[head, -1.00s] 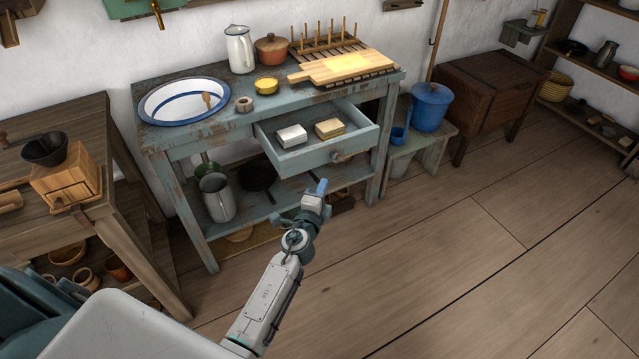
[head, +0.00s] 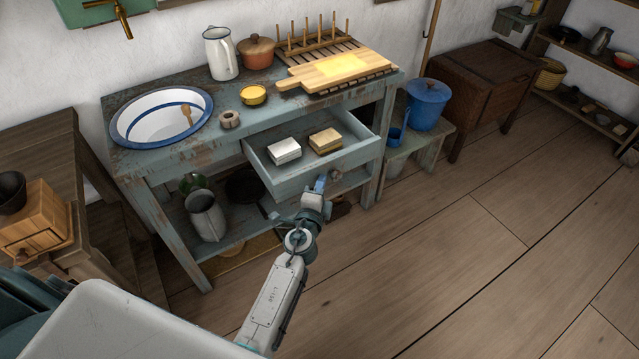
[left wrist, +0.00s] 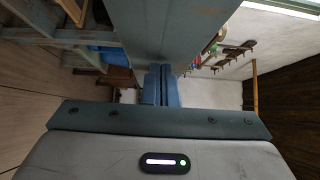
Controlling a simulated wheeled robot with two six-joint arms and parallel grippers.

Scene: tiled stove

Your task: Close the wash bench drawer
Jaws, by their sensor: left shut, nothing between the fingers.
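The wash bench (head: 150,165) is worn blue-grey wood. Its drawer (head: 300,184) is pulled out, with a white block (head: 284,151) and a tan block (head: 325,140) inside. A round knob (head: 336,174) sits on the drawer front. My left gripper (head: 320,184) is shut and empty, right at the drawer front beside the knob. Whether it touches the front cannot be told. In the left wrist view the shut fingers (left wrist: 160,85) point at a blue-grey wooden surface (left wrist: 160,30), likely the drawer front. My right gripper is not in view.
On the bench top stand a basin (head: 160,118), a white jug (head: 220,53), an orange-brown pot (head: 257,52) and a cutting board (head: 335,71). A low stand with a blue pot (head: 427,104) is to the right. The floor in front is clear.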

